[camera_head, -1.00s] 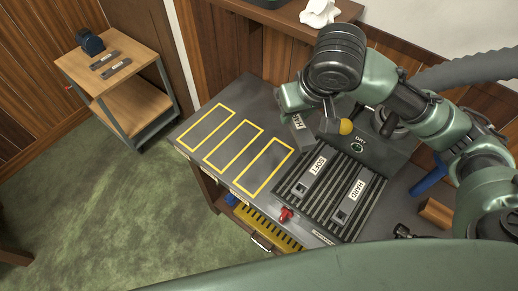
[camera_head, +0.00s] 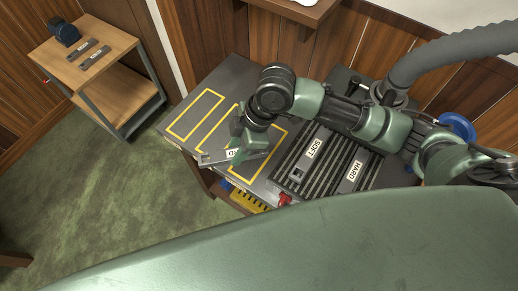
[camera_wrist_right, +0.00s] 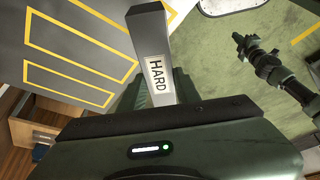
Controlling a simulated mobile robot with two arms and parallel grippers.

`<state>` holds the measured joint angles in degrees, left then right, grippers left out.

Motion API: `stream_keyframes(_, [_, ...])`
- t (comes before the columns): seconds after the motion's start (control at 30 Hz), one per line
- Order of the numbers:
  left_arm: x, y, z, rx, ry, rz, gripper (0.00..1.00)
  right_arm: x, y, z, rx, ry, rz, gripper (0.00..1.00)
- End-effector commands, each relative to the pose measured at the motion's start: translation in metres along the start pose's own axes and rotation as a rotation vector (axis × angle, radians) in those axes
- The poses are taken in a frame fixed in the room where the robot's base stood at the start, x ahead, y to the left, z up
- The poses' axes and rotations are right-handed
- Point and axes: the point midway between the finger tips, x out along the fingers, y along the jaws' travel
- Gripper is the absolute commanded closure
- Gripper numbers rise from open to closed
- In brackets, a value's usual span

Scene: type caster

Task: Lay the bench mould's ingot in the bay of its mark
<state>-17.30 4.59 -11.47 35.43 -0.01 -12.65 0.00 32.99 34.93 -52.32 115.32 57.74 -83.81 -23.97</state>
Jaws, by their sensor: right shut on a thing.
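My right gripper (camera_head: 241,149) is shut on a grey ingot (camera_head: 213,158) with a white label. The label reads HARD on the ingot in the right wrist view (camera_wrist_right: 148,35). The ingot lies crosswise over the near part of the yellow-outlined bays, apparently above the bench top. The left bay (camera_head: 195,113) shows clearly; the middle bay (camera_head: 212,132) and right bay (camera_head: 280,133) are partly covered by the arm and ingot. Marks for the bays are not readable. A dark arm, probably my left, shows small in the right wrist view; its jaws are unclear.
Two dark pieces, SOFT (camera_head: 308,155) and HARD (camera_head: 352,175), lie on the ribbed rack right of the bays. A wooden trolley (camera_head: 110,48) at left holds two labelled bars. A red handle (camera_head: 285,199) is at the bench front.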

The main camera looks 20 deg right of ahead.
Motion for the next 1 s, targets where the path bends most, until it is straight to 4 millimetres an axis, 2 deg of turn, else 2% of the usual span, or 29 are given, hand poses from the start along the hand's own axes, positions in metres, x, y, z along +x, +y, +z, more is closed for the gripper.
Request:
stream_keyframes(0.3, [0.0, 0.0, -0.004, 0.0, 0.007, 0.0, 1.0, 0.057, -0.039, -0.023, -0.44, 0.008, -0.183, 1.0])
stream_keyframes(0.5, [0.0, 0.0, -0.004, 0.0, 0.007, 0.0, 1.0, 0.08, -0.058, -0.03, -0.633, 0.008, -0.261, 1.0])
stream_keyframes(0.77, [-0.001, 0.0, -0.004, 0.0, 0.007, 0.0, 1.0, 0.089, -0.066, -0.033, -0.714, 0.006, -0.292, 1.0])
stream_keyframes(0.87, [-0.003, 0.0, -0.004, 0.0, 0.006, 0.0, 1.0, 0.087, -0.061, -0.028, -0.713, 0.005, -0.292, 1.0])
stream_keyframes(1.0, [-0.01, 0.0, -0.004, 0.0, 0.005, 0.0, 1.0, 0.078, -0.044, -0.012, -0.708, 0.002, -0.29, 1.0])
